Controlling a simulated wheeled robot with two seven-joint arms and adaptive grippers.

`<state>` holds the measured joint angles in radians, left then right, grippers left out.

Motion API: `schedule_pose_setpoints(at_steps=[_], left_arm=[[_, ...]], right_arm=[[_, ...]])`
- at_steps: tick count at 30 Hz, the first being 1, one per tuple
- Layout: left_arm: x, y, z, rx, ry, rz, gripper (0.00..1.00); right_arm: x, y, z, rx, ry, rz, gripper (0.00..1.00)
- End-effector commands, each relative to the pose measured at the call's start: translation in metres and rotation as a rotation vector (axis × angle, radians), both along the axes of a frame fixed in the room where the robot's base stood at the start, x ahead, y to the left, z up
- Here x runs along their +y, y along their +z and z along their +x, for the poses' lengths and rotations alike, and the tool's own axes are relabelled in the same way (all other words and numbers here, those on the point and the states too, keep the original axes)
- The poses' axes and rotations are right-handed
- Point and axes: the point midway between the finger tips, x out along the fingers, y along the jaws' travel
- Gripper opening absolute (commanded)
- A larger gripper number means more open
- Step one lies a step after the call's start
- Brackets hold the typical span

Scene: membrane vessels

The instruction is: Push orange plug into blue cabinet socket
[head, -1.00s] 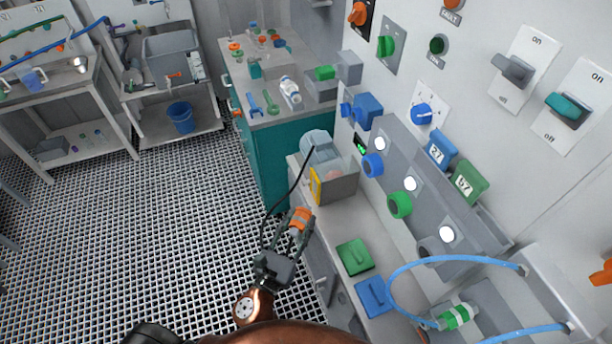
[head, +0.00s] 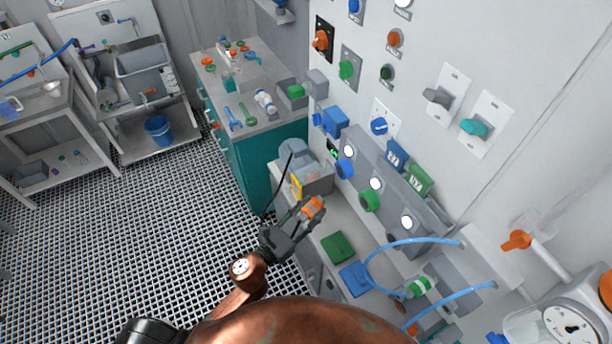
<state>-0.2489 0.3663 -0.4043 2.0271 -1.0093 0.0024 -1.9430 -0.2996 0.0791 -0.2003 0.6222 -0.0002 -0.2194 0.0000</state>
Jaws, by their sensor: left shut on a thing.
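My left gripper (head: 307,213) is shut on the orange plug (head: 314,207), which has a dark cable trailing up and to the left. In the picture the plug overlaps the grey counter, just in front of the clear-lidded box. A round blue socket (head: 345,168) is on the sloped grey panel, up and to the right of the plug and apart from it. A boxy blue fitting (head: 335,121) is on the wall above it. I cannot tell which of these is the cabinet socket. My right gripper is not in view.
A green socket (head: 369,199) follows along the panel (head: 387,205). A green block (head: 338,246) and a blue block (head: 355,279) lie on the counter. A blue hose (head: 405,243) loops at the right. The teal cabinet (head: 262,165) stands behind. The grating floor at left is clear.

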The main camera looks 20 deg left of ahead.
Motion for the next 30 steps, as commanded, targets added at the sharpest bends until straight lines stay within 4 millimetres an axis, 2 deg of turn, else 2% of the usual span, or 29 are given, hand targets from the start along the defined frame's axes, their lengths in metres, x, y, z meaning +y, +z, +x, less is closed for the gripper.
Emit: schedule_pose_setpoints(at_steps=[1, 3, 9, 15, 21, 30], left_arm=[[-0.002, 0.019, 0.003, 0.0, -0.037, 0.008, 0.0], [-0.004, 0.027, 0.007, 0.007, -0.085, 0.01, 0.0], [-0.002, 0.053, 0.017, 0.031, -0.21, 0.013, 0.0], [0.008, 0.075, 0.026, 0.049, -0.297, 0.009, 0.0], [0.016, 0.085, 0.03, 0.059, -0.336, 0.002, 0.0], [0.017, 0.084, 0.031, 0.06, -0.342, 0.0, 0.0]], right_arm=[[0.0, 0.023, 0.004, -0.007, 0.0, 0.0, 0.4], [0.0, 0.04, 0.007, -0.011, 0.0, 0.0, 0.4], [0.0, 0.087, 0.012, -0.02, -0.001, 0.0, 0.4], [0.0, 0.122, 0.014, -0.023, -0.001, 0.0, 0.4], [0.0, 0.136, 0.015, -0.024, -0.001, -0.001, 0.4], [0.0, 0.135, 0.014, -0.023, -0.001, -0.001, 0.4]])
